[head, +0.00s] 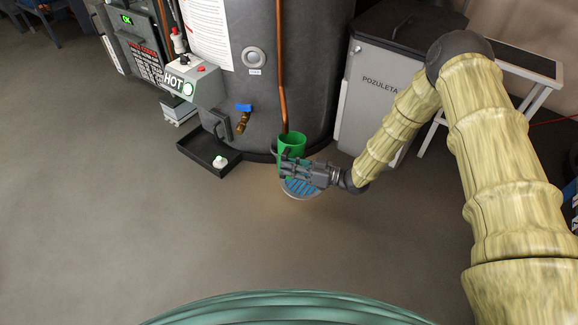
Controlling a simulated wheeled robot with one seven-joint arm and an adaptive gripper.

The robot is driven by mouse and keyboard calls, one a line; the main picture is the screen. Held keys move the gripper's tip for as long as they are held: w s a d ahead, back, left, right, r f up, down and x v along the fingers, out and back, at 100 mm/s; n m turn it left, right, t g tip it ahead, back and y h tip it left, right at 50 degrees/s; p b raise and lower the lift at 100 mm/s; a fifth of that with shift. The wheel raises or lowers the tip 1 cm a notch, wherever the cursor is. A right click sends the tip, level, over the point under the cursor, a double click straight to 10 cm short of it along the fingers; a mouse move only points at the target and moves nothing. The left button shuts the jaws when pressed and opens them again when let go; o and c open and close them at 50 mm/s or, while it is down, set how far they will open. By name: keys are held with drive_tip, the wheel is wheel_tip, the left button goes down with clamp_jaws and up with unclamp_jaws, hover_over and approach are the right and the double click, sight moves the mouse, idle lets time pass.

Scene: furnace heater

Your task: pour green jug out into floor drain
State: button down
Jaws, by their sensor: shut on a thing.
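The green jug (292,141) is near the middle of the head view, in front of the dark grey heater tank. My gripper (292,165) is shut on the jug from its near side and covers its lower part. The jug looks close to upright, with its open rim facing up; its contents cannot be made out. The floor drain (300,188) is a round grate with blue slots, just below and behind my gripper in the picture. The gripper and jug hide part of it. The jug's height above the floor is hard to judge.
The tank (270,90) has a copper pipe (281,60) and a brass valve with blue handle (243,118). A black tray (195,150) with a small white object (220,162) lies left. A grey POZULETA bin (377,95) stands right. The floor in front is clear.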

drive_tip(key=shift+r+m+p, duration=0.6)
drive_tip(key=shift+m+p, duration=0.1)
drive_tip(key=shift+p, duration=0.15)
drive_tip(key=shift+w+r+m+p, duration=0.1)
drive_tip(key=shift+r+m+p, duration=0.35)
drive_tip(key=shift+m, duration=0.25)
drive_tip(key=shift+w+d+r+m+p, duration=0.15)
drive_tip(key=shift+r+m+p, duration=0.25)
drive_tip(key=shift+m+p, duration=0.25)
idle(0.4)
